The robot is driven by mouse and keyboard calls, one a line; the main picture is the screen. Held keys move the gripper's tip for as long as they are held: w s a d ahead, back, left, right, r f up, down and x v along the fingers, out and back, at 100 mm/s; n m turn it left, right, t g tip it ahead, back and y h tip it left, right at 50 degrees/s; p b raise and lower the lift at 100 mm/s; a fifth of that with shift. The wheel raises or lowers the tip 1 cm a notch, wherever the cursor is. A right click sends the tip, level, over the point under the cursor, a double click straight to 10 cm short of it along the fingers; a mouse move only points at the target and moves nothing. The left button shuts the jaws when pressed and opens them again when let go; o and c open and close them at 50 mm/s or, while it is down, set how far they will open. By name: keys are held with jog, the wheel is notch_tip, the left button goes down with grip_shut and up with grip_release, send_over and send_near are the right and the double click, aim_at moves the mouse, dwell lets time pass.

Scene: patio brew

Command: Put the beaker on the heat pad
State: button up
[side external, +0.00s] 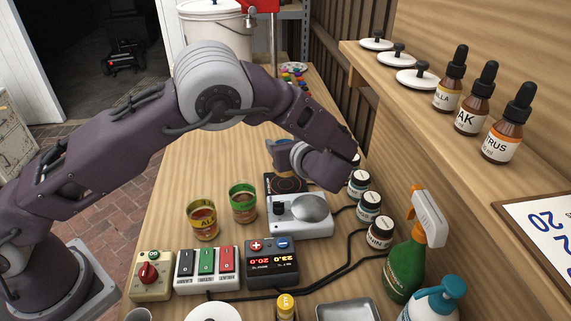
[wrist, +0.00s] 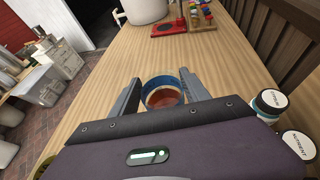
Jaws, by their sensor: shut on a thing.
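The beaker (wrist: 163,99), with a blue band at its rim and reddish-brown contents, is between the two fingers of my gripper (wrist: 161,87) in the wrist view. My gripper is shut on it. In the side view my gripper (side external: 284,156) is at the middle of the table, and the arm hides much of the beaker. A black pad with a dark ringed disc (side external: 287,184), which looks like the heat pad, lies just below the gripper. The beaker appears above the pad; the exact gap cannot be told.
A white device with a silver round plate (side external: 304,209) stands in front of the pad. Two glasses, green-banded (side external: 243,202) and yellow-banded (side external: 203,219), stand to the left. Small dark bottles (side external: 369,206) line the right side. A red board (wrist: 169,29) lies at the far end.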

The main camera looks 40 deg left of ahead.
jog(key=shift+f, duration=2.15)
jog(key=o, duration=1.6)
jog(key=shift+f, duration=0.1)
